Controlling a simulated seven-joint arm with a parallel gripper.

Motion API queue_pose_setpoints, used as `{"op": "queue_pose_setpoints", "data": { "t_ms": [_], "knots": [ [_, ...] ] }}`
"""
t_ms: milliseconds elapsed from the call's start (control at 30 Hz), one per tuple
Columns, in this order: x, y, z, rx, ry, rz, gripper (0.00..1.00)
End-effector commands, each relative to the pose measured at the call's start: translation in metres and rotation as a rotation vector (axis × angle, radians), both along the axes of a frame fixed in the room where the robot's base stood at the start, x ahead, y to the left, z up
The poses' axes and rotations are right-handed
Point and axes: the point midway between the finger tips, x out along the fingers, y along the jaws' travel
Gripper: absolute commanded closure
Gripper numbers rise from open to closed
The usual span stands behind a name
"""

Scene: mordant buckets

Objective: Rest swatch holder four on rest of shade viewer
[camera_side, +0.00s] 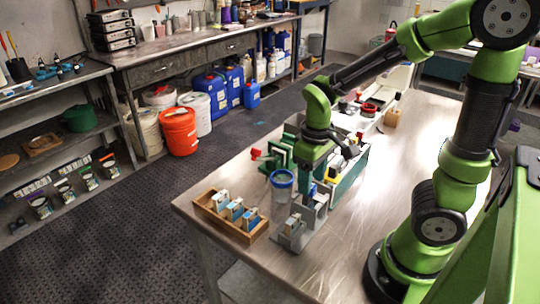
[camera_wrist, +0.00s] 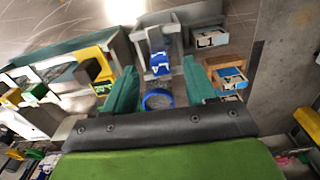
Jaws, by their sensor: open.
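My gripper (camera_wrist: 160,84) is open in the wrist view, with its two green fingers apart. A blue swatch holder (camera_wrist: 160,63) shows between and beyond the fingertips, inside a grey upright frame (camera_wrist: 143,42); I see no contact. In the side view my gripper (camera_side: 314,172) points down over this grey frame (camera_side: 318,209). Another pale swatch holder (camera_side: 293,226) sits in a low grey stand at the table's near end, possibly the shade viewer's rest. Several blue-and-white swatch holders (camera_side: 235,210) stand in a wooden tray (camera_side: 250,238).
A blue-rimmed beaker (camera_side: 282,181) stands close beside my gripper. A row of grey-green baths with red, yellow and black handled pieces (camera_side: 345,175) lies behind it. A small wooden block (camera_side: 392,117) stands farther back. The table (camera_side: 400,150) is bare to the right.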

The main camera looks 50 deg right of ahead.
Motion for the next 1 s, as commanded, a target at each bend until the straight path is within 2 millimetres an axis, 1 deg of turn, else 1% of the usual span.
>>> {"op": "queue_pose_setpoints", "data": {
  "t_ms": [33, 300, 400, 500, 600, 700, 1000],
  "knots": [
    [0.002, 0.0, 0.014, 0.001, -0.01, -0.001, 0.44],
    [0.001, 0.0, 0.081, -0.001, -0.008, -0.001, 0.44],
    [0.001, -0.001, 0.101, -0.001, -0.006, -0.001, 0.44],
    [0.001, 0.0, 0.116, -0.002, -0.005, 0.0, 0.44],
    [0.0, 0.0, 0.126, -0.001, -0.003, -0.001, 0.44],
    [0.0, 0.0, 0.13, -0.001, -0.001, 0.0, 0.44],
    [0.0, 0.0, 0.132, -0.001, 0.0, 0.0, 0.44]
  ]
}}
